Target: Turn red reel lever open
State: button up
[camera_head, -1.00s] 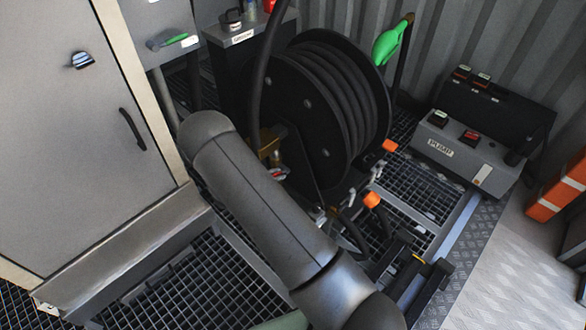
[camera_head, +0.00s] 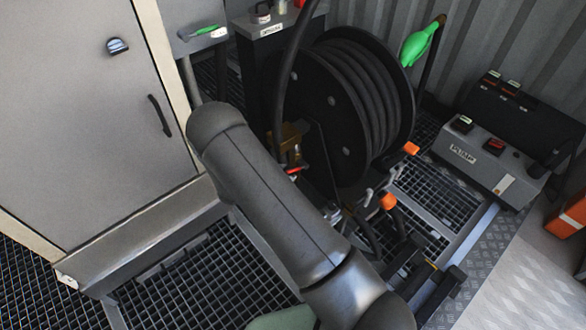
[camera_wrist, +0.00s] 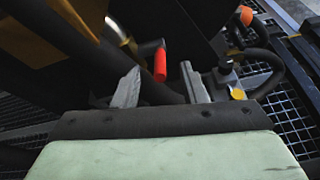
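The red reel lever (camera_wrist: 160,64) shows in the wrist view just beyond and between my fingertips, near a brass fitting. In the head view a small red part of the lever (camera_head: 294,170) shows beside the brass fitting (camera_head: 288,140) at the hose reel's lower left. My gripper (camera_wrist: 158,88) is open in the wrist view, its two grey fingers apart with nothing between them that I can see held. In the head view my gripper is hidden by my arm. The black hose reel (camera_head: 345,105) stands behind my arm.
A grey cabinet (camera_head: 85,130) stands at left. Orange-tipped parts (camera_head: 388,201) and a black hose (camera_wrist: 268,75) lie close to the right of my gripper. Grating covers the floor.

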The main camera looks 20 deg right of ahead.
jog(key=p+v, duration=0.2)
jog(key=v, duration=1)
jog(key=shift+a, duration=0.25)
jog(key=shift+s, duration=0.1)
